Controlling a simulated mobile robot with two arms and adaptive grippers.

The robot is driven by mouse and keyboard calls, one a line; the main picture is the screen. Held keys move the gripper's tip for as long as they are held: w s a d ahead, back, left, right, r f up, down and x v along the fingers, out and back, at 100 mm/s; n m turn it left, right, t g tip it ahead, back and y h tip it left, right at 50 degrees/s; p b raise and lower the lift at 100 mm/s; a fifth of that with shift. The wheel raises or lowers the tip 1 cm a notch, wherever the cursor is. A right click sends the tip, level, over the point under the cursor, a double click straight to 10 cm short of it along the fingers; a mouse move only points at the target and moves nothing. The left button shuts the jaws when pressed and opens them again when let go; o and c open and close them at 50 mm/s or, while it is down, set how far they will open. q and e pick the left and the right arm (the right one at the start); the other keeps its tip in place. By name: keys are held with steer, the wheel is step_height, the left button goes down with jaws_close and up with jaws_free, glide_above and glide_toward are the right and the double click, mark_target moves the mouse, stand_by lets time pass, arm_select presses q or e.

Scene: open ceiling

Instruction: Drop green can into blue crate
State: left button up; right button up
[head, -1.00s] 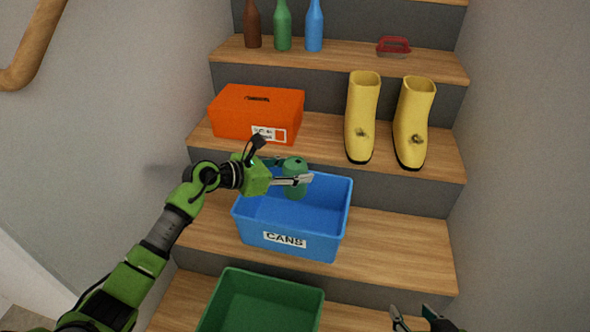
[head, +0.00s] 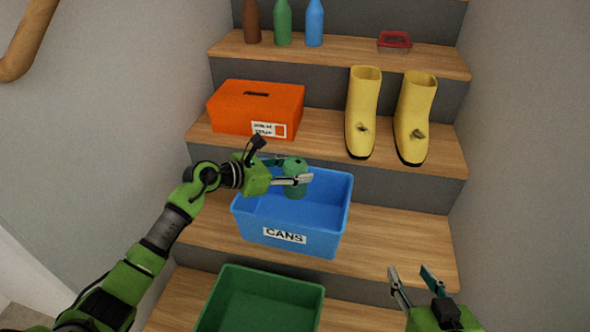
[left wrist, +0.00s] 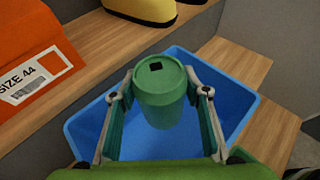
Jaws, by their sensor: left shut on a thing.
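The green can (head: 296,189) is held upright between the fingers of my left gripper (head: 292,181), over the opening of the blue crate. In the left wrist view the can (left wrist: 161,95) sits between the two fingers, with the blue crate (left wrist: 75,135) below and around it. The blue crate (head: 265,228), labelled CANS, stands on a wooden step and looks empty where its inside shows. My right gripper (head: 412,275) is open and empty, low on the right, in front of the step.
A green crate (head: 228,300) stands on the step below. An orange box (head: 228,115) and yellow boots (head: 362,115) are on the step above. Several bottles (head: 283,25) and a red-framed object (head: 394,40) are higher up. The step right of the blue crate is bare.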

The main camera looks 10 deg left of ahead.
arm_select(q)
steer(key=o, duration=0.8)
steer(key=shift+o, duration=0.2)
steer(key=v, duration=1.2)
